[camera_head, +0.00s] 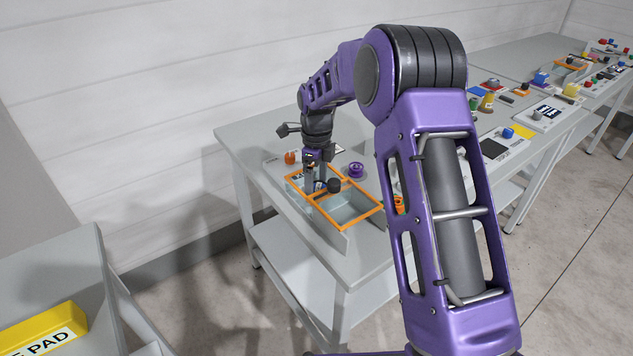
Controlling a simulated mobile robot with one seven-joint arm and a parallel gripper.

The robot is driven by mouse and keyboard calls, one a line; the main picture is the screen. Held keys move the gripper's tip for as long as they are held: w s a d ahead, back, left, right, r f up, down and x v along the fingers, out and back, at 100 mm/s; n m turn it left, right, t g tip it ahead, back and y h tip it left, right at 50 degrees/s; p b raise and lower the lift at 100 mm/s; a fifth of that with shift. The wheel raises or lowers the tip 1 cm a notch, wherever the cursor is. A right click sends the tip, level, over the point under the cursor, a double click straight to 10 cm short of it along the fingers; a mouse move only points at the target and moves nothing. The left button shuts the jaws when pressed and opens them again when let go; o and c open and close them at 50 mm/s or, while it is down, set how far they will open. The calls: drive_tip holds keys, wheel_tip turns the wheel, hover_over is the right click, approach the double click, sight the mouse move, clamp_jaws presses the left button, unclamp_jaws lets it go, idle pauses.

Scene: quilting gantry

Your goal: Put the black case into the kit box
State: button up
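The kit box (364,219) has an orange rim and pale grey inner walls, with a crossbar between its compartments. It sits on the grey table beyond my forearm. My gripper (318,187) points down over the box's far left compartment, its fingertips about at rim level. A small dark rounded object (334,185) shows right beside the fingers, above the crossbar area; it may be the black case. I cannot tell whether the fingers hold it or are apart from it. The near right compartment looks empty. The gap between the fingers is too small to make out.
A purple spool (356,169) and an orange-red round item (290,157) stand behind the box. An orange item (399,204) is partly hidden by my arm. Tables with several small items run to the right. A yellow block (45,330) lies at lower left.

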sight(317, 186)
wheel_tip(317, 186, up, 12)
drive_tip(key=p, duration=0.2)
drive_tip(key=shift+r, duration=0.2)
drive_tip(key=shift+d, duration=0.1)
idle(0.4)
